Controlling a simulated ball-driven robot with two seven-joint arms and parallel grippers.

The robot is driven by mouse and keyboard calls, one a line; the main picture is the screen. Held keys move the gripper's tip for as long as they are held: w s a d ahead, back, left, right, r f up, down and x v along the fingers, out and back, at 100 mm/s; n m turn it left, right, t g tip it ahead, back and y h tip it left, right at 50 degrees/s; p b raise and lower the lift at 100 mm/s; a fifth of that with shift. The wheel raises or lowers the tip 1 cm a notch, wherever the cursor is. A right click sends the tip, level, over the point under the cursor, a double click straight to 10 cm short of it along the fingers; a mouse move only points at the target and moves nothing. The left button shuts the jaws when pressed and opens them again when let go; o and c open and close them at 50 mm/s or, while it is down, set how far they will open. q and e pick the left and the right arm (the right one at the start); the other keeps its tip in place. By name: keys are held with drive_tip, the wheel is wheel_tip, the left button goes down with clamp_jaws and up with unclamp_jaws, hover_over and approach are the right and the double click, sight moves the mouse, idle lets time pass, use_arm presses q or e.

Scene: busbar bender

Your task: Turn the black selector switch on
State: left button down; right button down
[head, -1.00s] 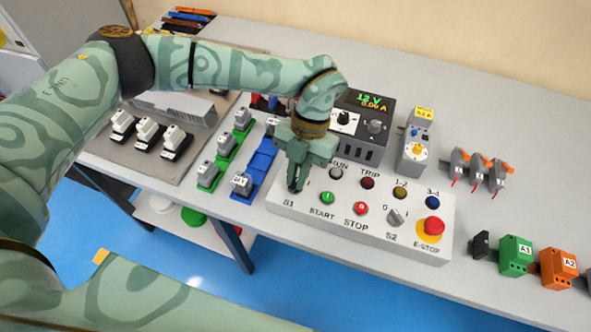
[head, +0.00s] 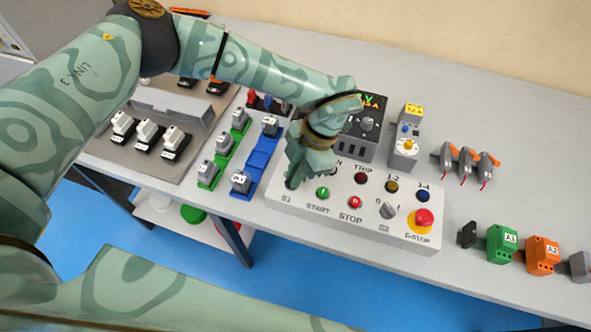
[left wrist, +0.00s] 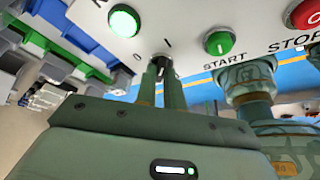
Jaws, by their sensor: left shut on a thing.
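The grey control box (head: 350,222) lies on the table. Its black selector switch, S1, at the left end is mostly hidden by my left gripper (head: 291,182) in the head view. In the left wrist view, my left gripper (left wrist: 170,88) has both fingers closed around the dark knob of the black selector switch (left wrist: 160,59). The marks O and I show beside the knob; its exact angle is hard to tell. A green lamp (left wrist: 124,20) next to it glows. My right gripper is not seen.
START (head: 323,193) and STOP (head: 355,202) buttons, a grey S2 switch (head: 387,211) and a red E-stop (head: 424,218) sit on the same box. A power supply (head: 356,145) stands behind. Green and blue rails (head: 262,160) lie left.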

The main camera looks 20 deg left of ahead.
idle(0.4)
use_arm(q)
drive_tip(key=c, duration=1.5)
unclamp_jaws()
drive_tip(key=p+v, duration=0.1)
drive_tip(key=v, duration=1.5)
drive_tip(key=shift+r, duration=0.2)
